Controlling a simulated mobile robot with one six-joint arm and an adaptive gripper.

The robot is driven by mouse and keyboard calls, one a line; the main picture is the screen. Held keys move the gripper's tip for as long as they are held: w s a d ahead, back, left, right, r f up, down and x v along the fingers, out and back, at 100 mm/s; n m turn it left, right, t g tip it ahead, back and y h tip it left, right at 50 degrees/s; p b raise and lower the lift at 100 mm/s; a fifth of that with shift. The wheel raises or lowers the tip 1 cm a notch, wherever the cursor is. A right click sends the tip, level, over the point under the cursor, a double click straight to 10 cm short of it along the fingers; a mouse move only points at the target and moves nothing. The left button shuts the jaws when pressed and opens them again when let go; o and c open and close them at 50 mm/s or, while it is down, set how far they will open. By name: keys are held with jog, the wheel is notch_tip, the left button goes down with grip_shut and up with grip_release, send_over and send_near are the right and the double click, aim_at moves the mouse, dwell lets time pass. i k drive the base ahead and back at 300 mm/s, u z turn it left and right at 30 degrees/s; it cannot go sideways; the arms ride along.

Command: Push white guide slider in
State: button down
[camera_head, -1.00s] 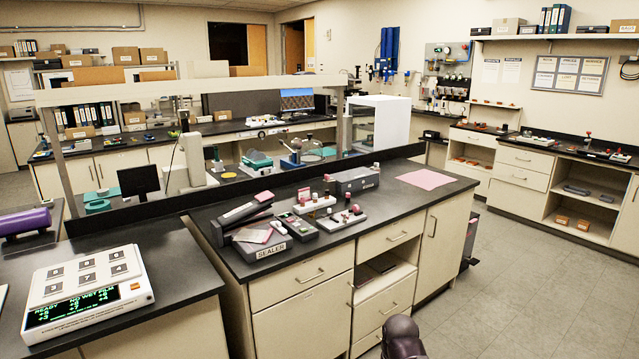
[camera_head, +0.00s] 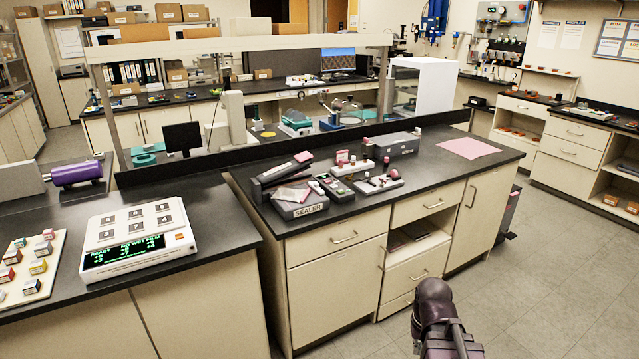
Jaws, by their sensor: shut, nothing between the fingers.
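I cannot pick out a white guide slider for certain at this size. A tall white instrument (camera_head: 231,126) stands behind the near bench, beside a dark monitor (camera_head: 184,138). A grey and dark sealer (camera_head: 298,195) labelled "SEALER" sits on the middle bench, with small white-based fixtures (camera_head: 379,184) to its right. Part of my own dark purple arm (camera_head: 434,303) shows at the bottom, over the floor in front of the drawers. My gripper's fingers do not show.
The middle bench (camera_head: 424,188) has a grey box (camera_head: 394,145) and a pink sheet (camera_head: 467,148). The left bench holds a white display unit (camera_head: 138,240), a purple cylinder (camera_head: 76,174) and a tray of small blocks (camera_head: 30,266). Grey floor (camera_head: 560,270) at right is clear.

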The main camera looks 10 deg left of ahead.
aim_at(314, 186)
jog(key=u, duration=0.2)
jog(key=i, duration=1)
jog(key=z, duration=0.1)
